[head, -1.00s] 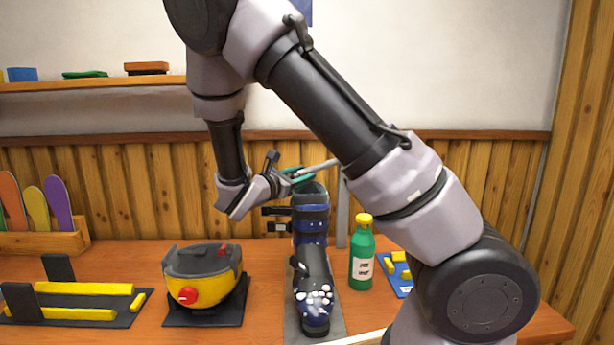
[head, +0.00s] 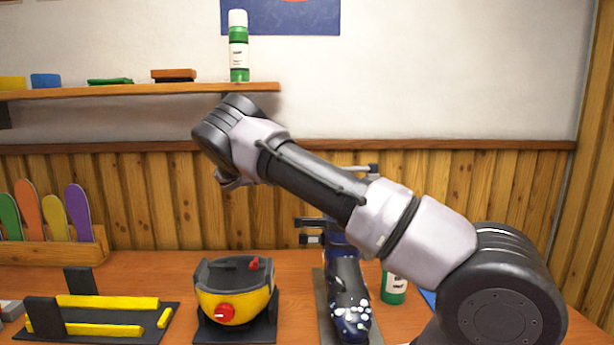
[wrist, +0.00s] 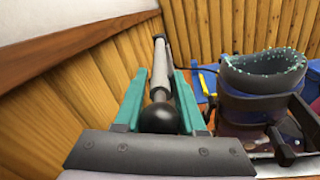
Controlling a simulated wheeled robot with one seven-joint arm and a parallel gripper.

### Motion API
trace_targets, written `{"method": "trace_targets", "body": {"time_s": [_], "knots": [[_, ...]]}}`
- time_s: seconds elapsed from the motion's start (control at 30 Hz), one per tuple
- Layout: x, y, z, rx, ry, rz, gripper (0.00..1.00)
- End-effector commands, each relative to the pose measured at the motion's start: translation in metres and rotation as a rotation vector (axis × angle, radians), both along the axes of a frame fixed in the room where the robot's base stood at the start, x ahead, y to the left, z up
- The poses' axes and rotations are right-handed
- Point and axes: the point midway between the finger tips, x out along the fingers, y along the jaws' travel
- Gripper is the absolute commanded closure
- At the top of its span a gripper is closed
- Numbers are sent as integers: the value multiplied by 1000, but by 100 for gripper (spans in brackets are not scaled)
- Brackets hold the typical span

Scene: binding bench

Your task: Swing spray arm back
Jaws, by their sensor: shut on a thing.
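The spray arm is a grey rod (wrist: 161,78) with a black ball knob (wrist: 159,119) at its near end. In the wrist view it runs away from me along the wood-panelled wall. My gripper (wrist: 160,76) has its teal fingers on either side of the rod and is shut on it at the knob end. In the head view my own arm hides my gripper; a short piece of the spray arm (head: 358,169) shows above the boot. The blue ski boot (head: 347,290), with white spots on its toe, stands upright; its open cuff (wrist: 264,75) is right of the rod.
A yellow helmet-like shell (head: 235,300) stands left of the boot, with a black rack of yellow bars (head: 100,318) farther left. A green bottle (head: 393,288) is right of the boot, partly hidden. A spray can (head: 238,50) stands on the wall shelf (head: 130,90).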

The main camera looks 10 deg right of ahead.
Motion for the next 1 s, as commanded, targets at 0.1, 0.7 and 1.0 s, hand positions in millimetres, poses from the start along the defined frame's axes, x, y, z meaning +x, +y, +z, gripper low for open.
{"method": "trace_targets", "body": {"time_s": [0.1,0.7,1.0], "knots": [[10,0,-2,-2,-1,-38,100],[20,-1,-1,0,2,-91,100],[21,-1,0,-1,1,-90,36]]}}
